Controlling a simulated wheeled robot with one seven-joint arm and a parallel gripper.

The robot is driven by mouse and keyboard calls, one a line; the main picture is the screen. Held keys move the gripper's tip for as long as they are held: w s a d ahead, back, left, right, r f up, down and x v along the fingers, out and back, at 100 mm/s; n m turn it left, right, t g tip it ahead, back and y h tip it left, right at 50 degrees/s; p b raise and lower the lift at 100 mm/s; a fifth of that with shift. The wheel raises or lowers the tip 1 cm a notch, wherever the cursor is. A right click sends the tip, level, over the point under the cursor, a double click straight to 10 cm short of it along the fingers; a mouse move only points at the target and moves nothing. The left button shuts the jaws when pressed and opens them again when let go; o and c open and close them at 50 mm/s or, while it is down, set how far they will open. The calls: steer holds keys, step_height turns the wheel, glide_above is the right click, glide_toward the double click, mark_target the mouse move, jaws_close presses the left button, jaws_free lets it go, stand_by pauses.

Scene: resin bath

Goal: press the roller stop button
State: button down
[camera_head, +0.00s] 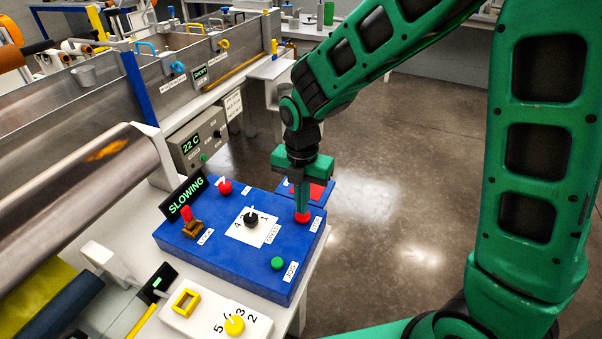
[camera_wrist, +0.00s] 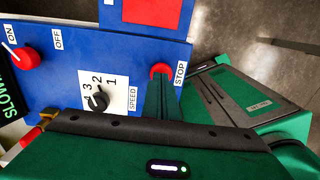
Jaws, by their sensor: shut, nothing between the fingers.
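The red stop button (camera_head: 303,217) is at the right back corner of the blue control box (camera_head: 220,256). It also shows in the wrist view (camera_wrist: 160,71), beside its STOP label. My gripper (camera_head: 302,209) is shut and empty, pointing down, its fingertips at the top of the button and seeming to touch it. In the wrist view my gripper (camera_wrist: 160,84) covers part of the button. The small display (camera_head: 186,198) at the box's left reads SLOWING.
The box also bears a red on/off knob (camera_head: 225,186), a black speed knob (camera_head: 251,218), a green button (camera_head: 278,263) and a red lever (camera_head: 188,214). A yellow dial (camera_head: 234,325) stands in front. A large metal roller (camera_head: 80,190) is at left. Open floor lies right.

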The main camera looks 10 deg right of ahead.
step_height(320, 180, up, 11)
steer(key=shift+w+r, duration=0.15)
steer(key=shift+d, duration=0.1)
stand_by(0.8)
steer(key=s+d+r+m, duration=0.1)
steer(key=s+d+m, duration=0.2)
steer(key=d+m, duration=0.6)
steer(key=s+d+r+m, duration=0.1)
steer(key=s+d+m, duration=0.3)
steer(key=d+m, duration=0.55)
steer(key=s+d+f+m, duration=0.1)
steer(key=s+d+m, duration=1.1)
steer(key=s+m, duration=0.3)
steer(key=shift+s+f+m, duration=0.15)
steer(key=shift+f+m, duration=0.1)
steer(key=shift+m, duration=0.9)
steer(key=shift+d, duration=0.1)
